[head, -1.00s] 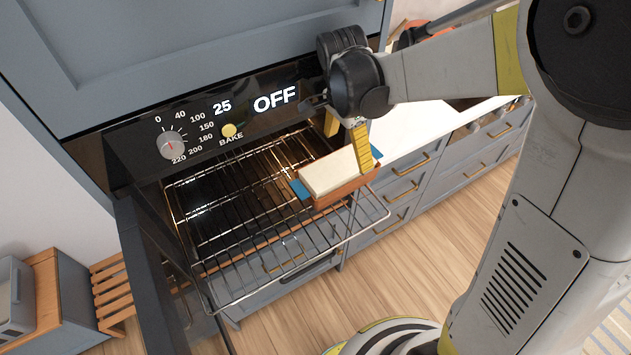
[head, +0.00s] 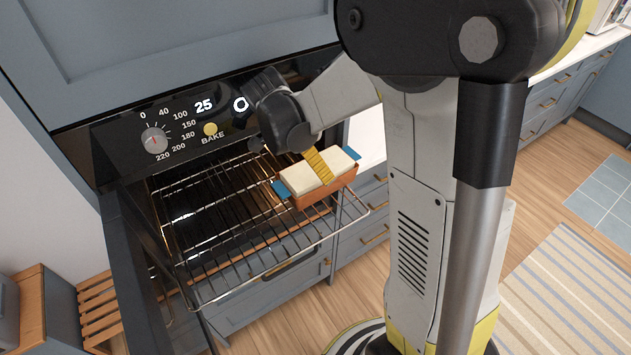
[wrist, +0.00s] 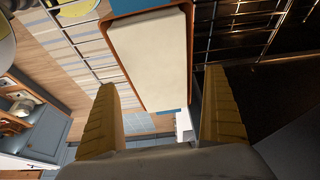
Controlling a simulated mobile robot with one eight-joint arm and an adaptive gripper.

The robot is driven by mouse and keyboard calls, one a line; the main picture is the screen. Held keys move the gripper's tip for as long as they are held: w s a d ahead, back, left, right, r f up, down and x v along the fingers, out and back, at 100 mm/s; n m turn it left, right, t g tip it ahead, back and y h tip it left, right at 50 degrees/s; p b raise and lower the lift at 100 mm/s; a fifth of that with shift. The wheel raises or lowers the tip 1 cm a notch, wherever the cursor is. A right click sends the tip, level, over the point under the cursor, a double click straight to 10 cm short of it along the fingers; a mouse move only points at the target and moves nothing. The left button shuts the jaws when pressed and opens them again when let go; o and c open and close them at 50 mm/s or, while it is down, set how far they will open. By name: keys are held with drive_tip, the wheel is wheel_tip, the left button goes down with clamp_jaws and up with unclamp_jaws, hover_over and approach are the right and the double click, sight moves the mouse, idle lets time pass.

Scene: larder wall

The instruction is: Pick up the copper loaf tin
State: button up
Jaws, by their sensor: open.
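The copper loaf tin (head: 314,196) has blue end handles and a pale, flat-topped filling. It sits on the right part of the pulled-out wire oven rack (head: 262,262). In the wrist view the tin (wrist: 113,42) lies lengthwise just ahead of the fingers. My gripper (head: 319,166) is open, with one yellow finger showing across the tin's top in the head view; the other finger is hidden there. In the wrist view my gripper (wrist: 166,112) has both yellow fingers apart, with the tin's near end between their tips. I cannot tell whether they touch it.
The oven's control panel (head: 190,125) is above the rack, with a dial, a yellow BAKE button and a lit display. The dark open oven door (head: 143,265) stands left of the rack. Drawers (head: 372,215) are to the right. Wooden floor (head: 300,318) lies below.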

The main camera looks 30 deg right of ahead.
sight(318, 184)
drive_tip(key=b+x, duration=0.1)
drive_tip(key=x, duration=0.3)
drive_tip(key=shift+d, duration=0.15)
drive_tip(key=shift+s, duration=0.1)
drive_tip(key=shift+c, duration=0.7)
drive_tip(key=c, duration=1)
drive_tip(key=shift+r, duration=0.15)
